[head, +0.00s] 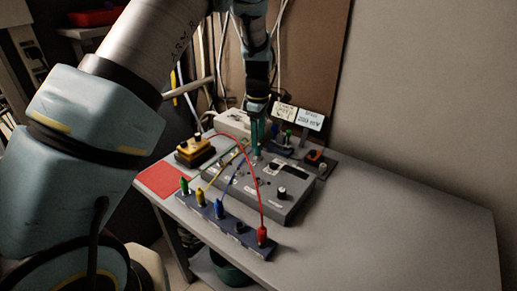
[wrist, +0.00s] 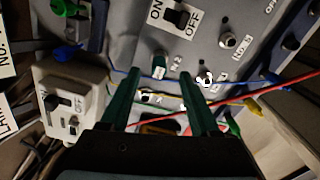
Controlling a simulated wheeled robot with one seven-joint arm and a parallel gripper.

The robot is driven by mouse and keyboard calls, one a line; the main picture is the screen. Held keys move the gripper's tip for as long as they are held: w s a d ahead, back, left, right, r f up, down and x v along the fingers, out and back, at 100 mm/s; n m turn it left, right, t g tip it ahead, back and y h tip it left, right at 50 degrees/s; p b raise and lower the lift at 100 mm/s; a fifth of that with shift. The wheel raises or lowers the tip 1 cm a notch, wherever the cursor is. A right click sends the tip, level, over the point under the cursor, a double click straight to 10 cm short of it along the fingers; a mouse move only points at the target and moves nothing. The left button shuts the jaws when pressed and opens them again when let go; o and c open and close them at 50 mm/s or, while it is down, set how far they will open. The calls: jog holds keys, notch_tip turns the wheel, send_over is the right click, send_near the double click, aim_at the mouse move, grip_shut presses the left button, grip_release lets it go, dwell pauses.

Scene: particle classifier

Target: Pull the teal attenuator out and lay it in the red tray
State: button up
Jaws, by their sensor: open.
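My gripper (head: 257,146) points down over the grey control box (head: 283,207), in the middle of the table. In the wrist view its two dark green fingers (wrist: 160,76) are apart, with nothing held between them. A small teal piece, apparently the attenuator (wrist: 160,65), stands in the panel just beyond and between the fingertips. I cannot tell how far down the fingers reach around it. In the head view the gripper hides it or blends with it. The red tray (head: 163,181) lies flat and empty at the table's left edge.
A strip with coloured plugs (head: 220,213) stands in front of the box, with red, blue and yellow leads arching over it. A yellow device (head: 195,151) sits behind the tray. Small signs (head: 309,119) stand at the back. The table's right side is clear.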

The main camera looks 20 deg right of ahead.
aim_at(258, 151)
jog(key=shift+w+f+p, duration=0.1)
jog(key=shift+f+p, duration=0.6)
jog(key=shift+f, duration=1.4)
jog(key=shift+c, duration=0.2)
jog(key=shift+a, duration=0.1)
grip_shut()
